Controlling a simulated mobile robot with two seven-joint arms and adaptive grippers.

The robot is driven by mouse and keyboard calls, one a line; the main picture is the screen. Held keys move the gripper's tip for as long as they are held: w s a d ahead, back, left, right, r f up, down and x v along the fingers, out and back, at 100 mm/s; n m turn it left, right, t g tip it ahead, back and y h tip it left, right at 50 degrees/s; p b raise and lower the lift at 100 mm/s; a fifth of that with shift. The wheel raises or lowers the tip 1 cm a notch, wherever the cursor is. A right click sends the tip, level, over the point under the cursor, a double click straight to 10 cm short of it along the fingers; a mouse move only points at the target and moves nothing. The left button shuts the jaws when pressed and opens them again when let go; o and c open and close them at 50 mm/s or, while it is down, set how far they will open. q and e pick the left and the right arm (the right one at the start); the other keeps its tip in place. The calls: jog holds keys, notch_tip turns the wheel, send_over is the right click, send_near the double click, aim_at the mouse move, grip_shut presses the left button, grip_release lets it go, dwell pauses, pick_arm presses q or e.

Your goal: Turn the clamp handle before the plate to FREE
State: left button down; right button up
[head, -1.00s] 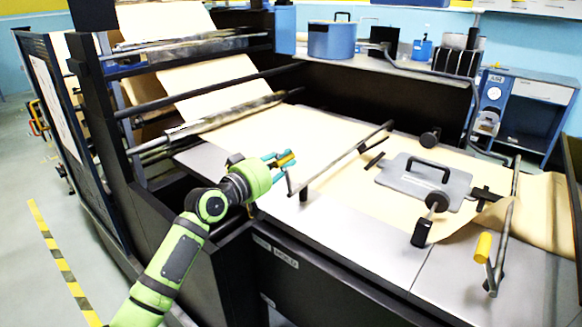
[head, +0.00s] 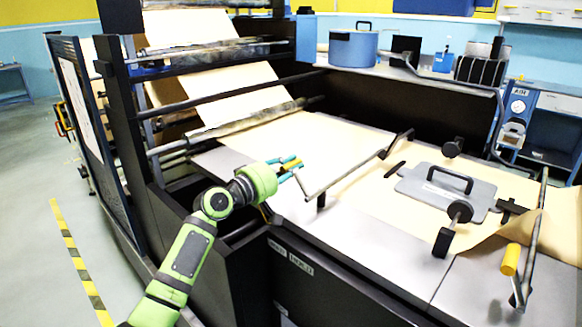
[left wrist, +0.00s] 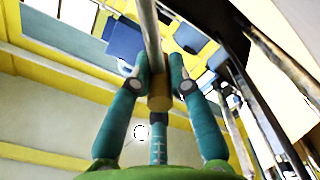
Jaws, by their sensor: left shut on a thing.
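The clamp bar (head: 345,174) runs across the paper to the left of the grey plate (head: 425,188). Its crank ends in a yellow grip (head: 292,162), and the crank leans up and left from the bar's near end. My left gripper (head: 287,164) has its teal fingers shut around this grip. In the left wrist view my left gripper (left wrist: 159,82) pinches the yellow-brown grip (left wrist: 159,98), with a grey rod running up from it. Labels on the front panel include one that reads like HOLD (head: 300,265); the other is too small to read. My right gripper is not in view.
A second bar with a yellow-gripped crank (head: 511,259) stands right of the plate. Black knobs (head: 459,212) stand beside the plate. Brown paper (head: 285,145) covers the bed. A blue pot (head: 353,47) sits on the back shelf. The striped floor at left is clear.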

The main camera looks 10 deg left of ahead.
pick_arm(q)
jog(key=shift+a+r, duration=0.15)
jog(key=shift+r, duration=0.2)
jog(key=c, duration=1.2)
grip_release()
jog(key=shift+w, duration=0.1)
jog(key=shift+o, duration=0.2)
jog(key=shift+f, duration=0.2)
jog(key=shift+f, duration=0.1)
jog(key=v, duration=1.2)
